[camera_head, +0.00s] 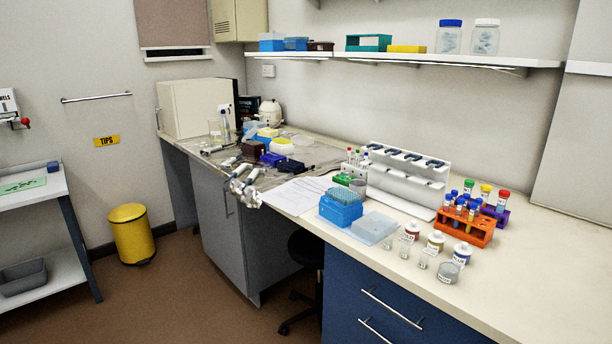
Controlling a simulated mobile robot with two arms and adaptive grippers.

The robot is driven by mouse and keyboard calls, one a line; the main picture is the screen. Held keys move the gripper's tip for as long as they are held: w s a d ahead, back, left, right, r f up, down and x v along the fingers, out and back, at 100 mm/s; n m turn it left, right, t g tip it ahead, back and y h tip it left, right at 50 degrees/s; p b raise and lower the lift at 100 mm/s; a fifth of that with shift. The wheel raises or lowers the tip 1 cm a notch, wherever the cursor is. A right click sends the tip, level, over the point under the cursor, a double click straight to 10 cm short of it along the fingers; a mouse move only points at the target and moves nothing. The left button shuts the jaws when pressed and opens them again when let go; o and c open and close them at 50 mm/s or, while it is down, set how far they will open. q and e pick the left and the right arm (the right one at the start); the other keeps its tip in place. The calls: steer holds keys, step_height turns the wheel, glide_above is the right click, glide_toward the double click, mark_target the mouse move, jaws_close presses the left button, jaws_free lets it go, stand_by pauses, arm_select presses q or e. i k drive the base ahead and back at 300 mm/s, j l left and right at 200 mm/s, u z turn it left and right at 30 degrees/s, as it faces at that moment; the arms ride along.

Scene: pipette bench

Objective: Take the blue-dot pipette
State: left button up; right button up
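A white pipette rack (407,181) stands on the bench, right of the middle, against the wall side. Several pipettes with dark tops hang along its upper edge, one of them at the rack's right end (436,163). The coloured dots on them are too small to make out, so I cannot tell which one has the blue dot. More pipette-like tools, such as a dark and white one (216,149), lie on the cluttered left part of the bench. Neither of my grippers can be made out in this view.
In front of the rack stand a blue tip box (341,211), an orange tube rack (465,230) and labelled jars (435,241). Pale grey, unclear objects (244,187) overhang the bench's front edge.

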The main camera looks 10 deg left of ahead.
mark_target(254, 173)
steer(key=i+j+z, duration=0.1)
steer(key=j+z, duration=0.25)
steer(key=i+j+z, duration=0.1)
steer(key=z, duration=0.25)
steer(key=j+z, duration=0.3)
steer(key=j, duration=0.15)
